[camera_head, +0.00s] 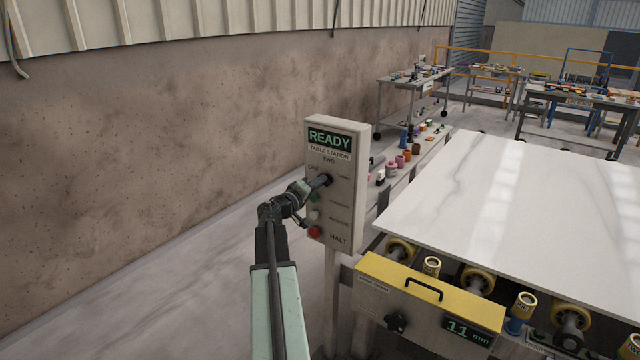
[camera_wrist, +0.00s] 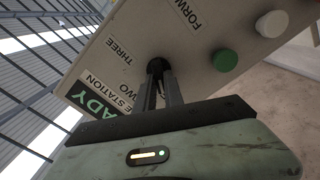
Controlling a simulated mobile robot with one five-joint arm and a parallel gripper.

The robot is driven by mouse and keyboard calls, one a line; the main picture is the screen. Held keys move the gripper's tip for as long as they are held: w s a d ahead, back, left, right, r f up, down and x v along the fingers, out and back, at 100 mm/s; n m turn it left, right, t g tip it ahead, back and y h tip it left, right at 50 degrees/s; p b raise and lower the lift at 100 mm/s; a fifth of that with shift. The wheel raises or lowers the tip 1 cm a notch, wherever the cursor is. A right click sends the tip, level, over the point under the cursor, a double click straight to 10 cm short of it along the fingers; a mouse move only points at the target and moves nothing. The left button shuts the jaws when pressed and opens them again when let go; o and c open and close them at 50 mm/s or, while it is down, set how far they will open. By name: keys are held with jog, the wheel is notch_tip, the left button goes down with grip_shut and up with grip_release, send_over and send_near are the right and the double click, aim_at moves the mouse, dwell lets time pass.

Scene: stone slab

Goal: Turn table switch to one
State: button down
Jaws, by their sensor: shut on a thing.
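The table switch is a dark knob (camera_wrist: 155,66) on the grey control box (camera_head: 350,210), whose display reads READY above the label TABLE STATION. ONE is printed to the upper left of the knob and TWO above it; THREE shows in the wrist view. My gripper (camera_head: 323,181) reaches the box from the lower left, and its fingers are shut on the knob. In the wrist view my gripper (camera_wrist: 160,92) has its two dark fingers at the knob. The fingers hide much of the knob, so I cannot tell which number it points to.
Below the knob are a green button (camera_wrist: 224,60), a white button (camera_wrist: 270,24) and a red button (camera_head: 314,232) by HALT. A white slab (camera_head: 480,190) lies on rollers to the right, behind a yellow-topped panel (camera_head: 430,290). A brown wall stands left.

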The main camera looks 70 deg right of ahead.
jog(key=shift+a, duration=0.1)
jog(key=c, duration=1.4)
grip_release()
jog(key=shift+c, duration=0.2)
jog(key=shift+w, duration=0.1)
jog(key=v, duration=0.7)
jog(key=shift+a, duration=0.4)
jog(key=shift+w, duration=0.2)
